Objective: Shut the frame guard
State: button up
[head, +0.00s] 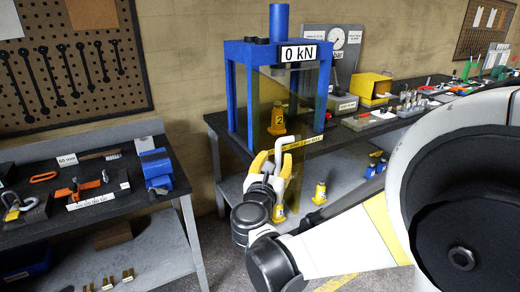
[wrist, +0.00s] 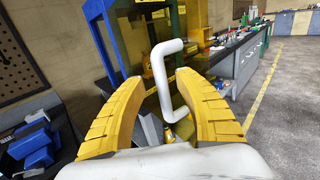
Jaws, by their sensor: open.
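The blue press frame (head: 236,100) stands on the bench and carries a "0 kN" sign. Its frame guard (head: 262,105) is a tinted amber, see-through panel that appears to stand out from the frame at an angle. A yellow label strip and a white bar handle (head: 286,141) are on it. My gripper (head: 272,161) is at the handle, with yellow fingers spread apart. In the wrist view, the C-shaped white handle (wrist: 161,80) shows between the open fingers (wrist: 158,88). I cannot tell whether a finger touches it.
A left bench (head: 100,195) holds tools and a blue vise (head: 156,170). To the right of the press are a gauge panel (head: 343,45), a yellow box (head: 371,86) and many small items. Yellow bottle jacks (head: 320,193) stand on the shelf below. Floor is clear at the wrist view's right.

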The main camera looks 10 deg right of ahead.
aim_at(277, 155)
jog(key=shift+b+x, duration=0.3)
jog(key=shift+x, duration=1.6)
